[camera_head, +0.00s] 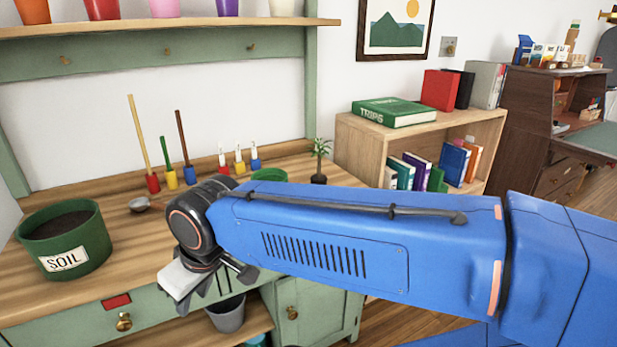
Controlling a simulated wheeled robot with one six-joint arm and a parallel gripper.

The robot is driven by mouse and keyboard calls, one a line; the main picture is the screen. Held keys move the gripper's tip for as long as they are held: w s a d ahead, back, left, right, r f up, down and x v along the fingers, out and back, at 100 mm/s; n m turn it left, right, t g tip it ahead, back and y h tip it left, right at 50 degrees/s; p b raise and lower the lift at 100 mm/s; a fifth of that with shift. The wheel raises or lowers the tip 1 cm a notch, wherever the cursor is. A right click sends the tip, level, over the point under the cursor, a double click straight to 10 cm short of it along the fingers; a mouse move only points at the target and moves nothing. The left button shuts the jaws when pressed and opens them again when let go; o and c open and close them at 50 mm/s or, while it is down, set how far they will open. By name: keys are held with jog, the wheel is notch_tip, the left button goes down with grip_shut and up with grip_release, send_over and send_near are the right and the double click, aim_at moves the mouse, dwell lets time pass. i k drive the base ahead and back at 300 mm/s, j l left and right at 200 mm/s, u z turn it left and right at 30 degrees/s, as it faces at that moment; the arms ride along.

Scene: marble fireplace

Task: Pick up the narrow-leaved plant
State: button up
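A small green plant (320,148) with thin, narrow leaves stands upright in a small dark pot (319,179) at the back right of the wooden worktop. My blue arm crosses in front of the worktop, its upper edge close below the pot in the picture. My gripper (205,285) hangs at the front edge of the worktop, well to the left of the plant and nearer to me. It points down and away from the plant. Its fingers are partly hidden and seen at an angle, so I cannot tell whether they are open.
A green soil pot (64,240) stands at the left of the worktop (120,270). Several long-handled tools (160,150) and small labelled pots stand at the back. A green round container (269,175) is left of the plant, partly behind my arm. A bookshelf (370,140) stands at the right.

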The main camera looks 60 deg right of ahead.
aim_at(319, 179)
jog(key=z, duration=1.65)
